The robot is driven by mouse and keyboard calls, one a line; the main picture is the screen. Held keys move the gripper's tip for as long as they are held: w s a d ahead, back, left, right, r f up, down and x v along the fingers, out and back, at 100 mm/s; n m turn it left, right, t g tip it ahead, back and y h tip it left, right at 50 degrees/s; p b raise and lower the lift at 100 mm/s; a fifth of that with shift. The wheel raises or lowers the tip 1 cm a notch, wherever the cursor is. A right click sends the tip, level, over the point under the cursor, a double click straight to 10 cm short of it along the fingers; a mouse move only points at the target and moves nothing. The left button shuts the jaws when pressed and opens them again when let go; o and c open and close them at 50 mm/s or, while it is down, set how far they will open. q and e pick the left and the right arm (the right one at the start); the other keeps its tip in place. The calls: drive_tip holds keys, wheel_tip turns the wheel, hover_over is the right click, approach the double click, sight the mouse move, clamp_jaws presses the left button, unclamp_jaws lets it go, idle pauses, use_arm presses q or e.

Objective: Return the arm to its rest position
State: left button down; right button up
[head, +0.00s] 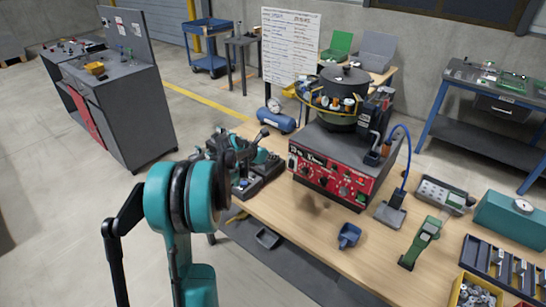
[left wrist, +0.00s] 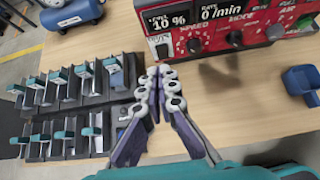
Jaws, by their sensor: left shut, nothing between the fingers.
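My left arm, teal and black, rises at the left of the head view. Its gripper is hard to make out there against the dark fixtures beyond the arm. In the left wrist view my left gripper (left wrist: 156,88) has its fingers together, with nothing between them. It hangs above the wooden table (head: 310,225), between the black racks (left wrist: 70,110) and the red-fronted feeder (head: 328,182). The feeder's panel also shows at the top of the left wrist view (left wrist: 225,28). My right gripper does not show in either view.
The racks hold several teal-topped pieces. A blue scoop (head: 348,236) lies on the table before the feeder. A green hand tool (head: 422,241), a grey box (head: 444,194) and a yellow bin (head: 458,296) stand at the right. A blue tank (head: 276,118) sits behind the racks.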

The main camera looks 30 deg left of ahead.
use_arm(q)
drive_tip(key=shift+d, duration=0.1)
drive_tip(key=s+d+r+m+g, duration=0.1)
drive_tip(key=s+d+r+m, duration=0.2)
drive_tip(key=s+d+m, duration=0.45)
drive_tip(key=s+d+r+m+g, duration=0.1)
drive_tip(key=s+d+r+m, duration=0.3)
drive_tip(key=d+m, duration=0.6)
drive_tip(key=s+d+f+m, duration=0.2)
drive_tip(key=s+d+m, duration=0.3)
drive_tip(key=s+m, duration=0.3)
drive_tip(key=s+d+f+m+g+y, duration=0.1)
drive_tip(key=s+d+f+m, duration=0.2)
drive_tip(key=s+d+m, duration=0.3)
drive_tip(key=s+m, duration=0.3)
drive_tip(key=s, duration=0.2)
drive_tip(key=shift+s+d+f, duration=0.15)
drive_tip(key=shift+s+f, duration=0.1)
drive_tip(key=shift+s, duration=0.15)
